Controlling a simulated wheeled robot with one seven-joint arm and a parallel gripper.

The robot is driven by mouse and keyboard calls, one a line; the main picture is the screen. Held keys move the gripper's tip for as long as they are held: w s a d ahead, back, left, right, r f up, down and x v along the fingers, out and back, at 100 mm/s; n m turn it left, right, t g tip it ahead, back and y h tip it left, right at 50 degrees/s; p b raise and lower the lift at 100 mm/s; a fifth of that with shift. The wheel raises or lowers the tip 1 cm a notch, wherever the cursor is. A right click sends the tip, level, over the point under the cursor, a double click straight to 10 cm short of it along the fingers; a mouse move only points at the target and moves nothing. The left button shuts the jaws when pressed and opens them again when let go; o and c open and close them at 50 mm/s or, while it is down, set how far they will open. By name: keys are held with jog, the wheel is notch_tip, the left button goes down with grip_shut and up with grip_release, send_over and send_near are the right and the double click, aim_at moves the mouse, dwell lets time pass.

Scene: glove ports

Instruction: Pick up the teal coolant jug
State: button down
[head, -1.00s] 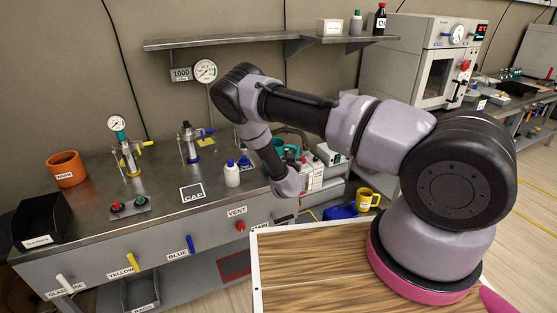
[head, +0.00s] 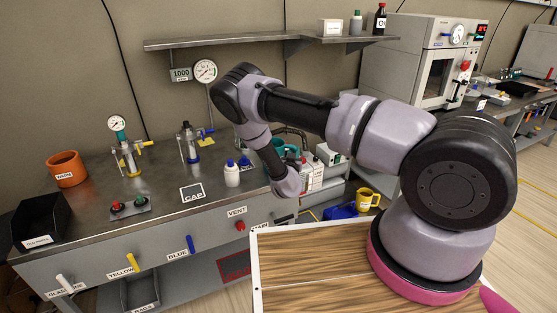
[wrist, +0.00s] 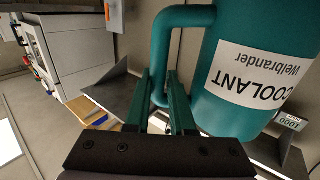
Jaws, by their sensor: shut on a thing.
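The teal coolant jug (wrist: 250,70) fills the upper right of the wrist view, with its white COOLANT label upside down. Its handle (wrist: 160,55) loops out to the left. My gripper (wrist: 160,85) is shut on the handle, with one finger on each side of its straight part. In the head view only a bit of the jug (head: 276,146) shows behind my forearm, at the right part of the steel bench. My gripper is hidden there by my own arm. I cannot tell whether the jug still touches the bench.
On the bench (head: 110,210) a white bottle with a blue cap (head: 232,175) stands left of the jug. White containers (head: 314,172) stand close on its right. A shelf (head: 250,41) hangs above. A yellow mug (head: 365,199) and a blue item (head: 341,211) are lower right.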

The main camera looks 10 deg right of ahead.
jog(key=shift+r, duration=0.1)
jog(key=r, duration=0.9)
jog(key=shift+d+r, duration=0.25)
jog(key=shift+r, duration=0.05)
jog(key=s+d+r+n+y, duration=0.3)
jog(key=s+d+r+y, duration=0.2)
jog(key=s+d+r, duration=0.3)
jog(key=shift+s+d+r+t, duration=0.4)
jog(key=shift+s+r, duration=0.7)
jog(key=shift+s, duration=0.4)
